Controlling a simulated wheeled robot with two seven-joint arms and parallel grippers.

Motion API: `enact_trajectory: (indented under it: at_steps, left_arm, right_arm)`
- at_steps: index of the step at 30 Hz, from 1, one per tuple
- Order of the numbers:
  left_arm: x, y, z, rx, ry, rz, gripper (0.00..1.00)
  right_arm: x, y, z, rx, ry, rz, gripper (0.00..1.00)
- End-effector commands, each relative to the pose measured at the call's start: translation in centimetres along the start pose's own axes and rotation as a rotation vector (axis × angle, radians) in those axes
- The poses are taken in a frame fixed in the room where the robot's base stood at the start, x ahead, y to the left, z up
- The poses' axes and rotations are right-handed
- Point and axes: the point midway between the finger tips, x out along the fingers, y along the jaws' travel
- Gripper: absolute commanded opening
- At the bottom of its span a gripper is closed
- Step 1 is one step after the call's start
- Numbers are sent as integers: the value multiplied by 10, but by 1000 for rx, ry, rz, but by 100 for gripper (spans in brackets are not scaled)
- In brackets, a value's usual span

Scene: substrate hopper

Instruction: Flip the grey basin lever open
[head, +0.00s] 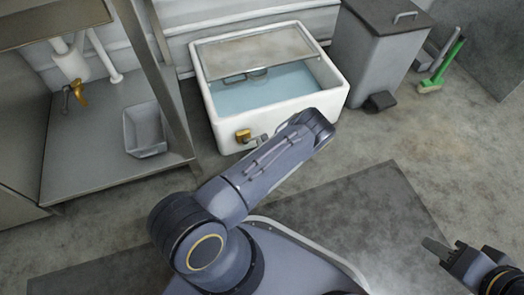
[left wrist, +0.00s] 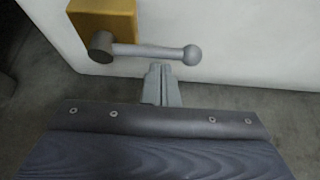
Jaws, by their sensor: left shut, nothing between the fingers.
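The white basin (head: 225,128) stands on the floor at the top middle of the head view. A yellow block (left wrist: 103,25) on its outer wall carries the grey lever (left wrist: 150,51). The lever lies about level in the left wrist view, with a ball knob (left wrist: 192,55) at its right end. The block also shows in the head view (head: 243,135). My left gripper (left wrist: 161,72) is shut and empty, with its tips just below the lever's middle; I cannot tell whether they touch. In the head view my left forearm hides these fingertips. My right gripper (head: 437,250) is at the lower right, away from the basin.
Bluish water (head: 265,91) lies in the basin under a partial grey cover (head: 255,52). A grey pedal bin (head: 378,50) and a green brush (head: 440,68) stand to the right.

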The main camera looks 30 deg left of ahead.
Motion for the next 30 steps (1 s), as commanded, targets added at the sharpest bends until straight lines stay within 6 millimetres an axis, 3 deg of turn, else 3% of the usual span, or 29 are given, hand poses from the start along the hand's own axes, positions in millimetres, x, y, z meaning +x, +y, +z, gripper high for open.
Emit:
enact_trajectory:
  at_steps: [30]
  left_arm:
    - [-8, -3, 7, -80, 1, -46, 0]
  right_arm:
    - [-12, -5, -6, 0, 0, 0, 36]
